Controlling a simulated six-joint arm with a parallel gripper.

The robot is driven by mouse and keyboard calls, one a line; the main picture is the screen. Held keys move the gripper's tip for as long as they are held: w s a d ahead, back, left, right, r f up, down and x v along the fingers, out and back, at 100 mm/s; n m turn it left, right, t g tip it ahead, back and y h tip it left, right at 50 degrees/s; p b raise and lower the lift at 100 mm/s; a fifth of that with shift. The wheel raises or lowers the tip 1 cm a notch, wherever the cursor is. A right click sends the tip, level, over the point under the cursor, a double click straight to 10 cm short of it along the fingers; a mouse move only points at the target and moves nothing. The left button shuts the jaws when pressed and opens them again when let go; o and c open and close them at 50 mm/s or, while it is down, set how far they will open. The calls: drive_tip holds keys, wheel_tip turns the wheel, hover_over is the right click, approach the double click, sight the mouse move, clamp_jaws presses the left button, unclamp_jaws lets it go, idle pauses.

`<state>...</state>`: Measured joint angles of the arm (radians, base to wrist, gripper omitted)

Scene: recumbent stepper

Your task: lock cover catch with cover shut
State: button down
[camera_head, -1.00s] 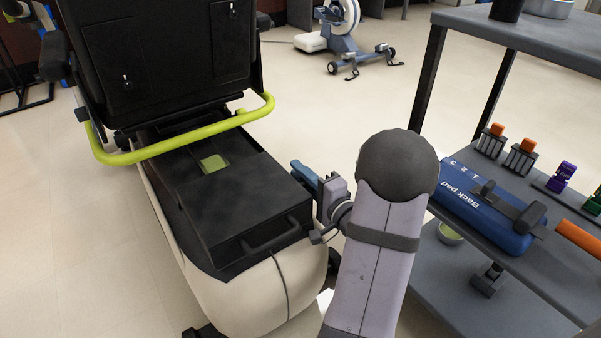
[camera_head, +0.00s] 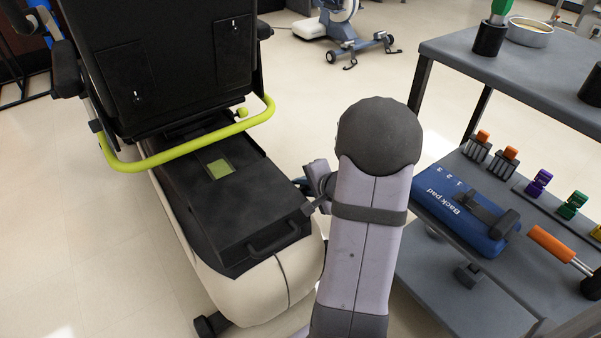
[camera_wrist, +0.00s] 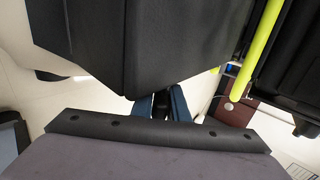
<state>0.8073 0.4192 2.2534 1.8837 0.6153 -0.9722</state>
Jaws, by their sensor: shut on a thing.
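The black cover (camera_head: 225,205) lies flat over the rear of the cream machine base and looks shut. It has a handle (camera_head: 275,240) on its front end and a yellow-green square (camera_head: 220,169) on top. My gripper (camera_head: 301,182) is at the cover's right side, largely hidden by my own wrist and arm. In the wrist view, the two blue fingers (camera_wrist: 161,104) point in under the dark body above. They are shut on a small dark part (camera_wrist: 161,106) between them, apparently the cover catch. Its shape and lock position cannot be made out.
A yellow-green bar (camera_head: 190,149) curves across behind the cover, below the black seat back (camera_head: 165,60). A grey shelf cart (camera_head: 520,75) with a blue back pad (camera_head: 463,211) stands close to my arm's right. Open floor lies left of the machine.

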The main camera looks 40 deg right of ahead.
drive_tip(key=shift+s+g+p, duration=0.2)
drive_tip(key=shift+g+p, duration=0.9)
drive_tip(key=shift+p, duration=0.5)
drive_tip(key=shift+s+f, duration=0.1)
drive_tip(key=shift+f, duration=0.2)
drive_tip(key=c, duration=1.7)
unclamp_jaws()
drive_tip(key=shift+c, duration=0.2)
drive_tip(key=shift+f+b, duration=0.15)
drive_tip(key=shift+b, duration=0.45)
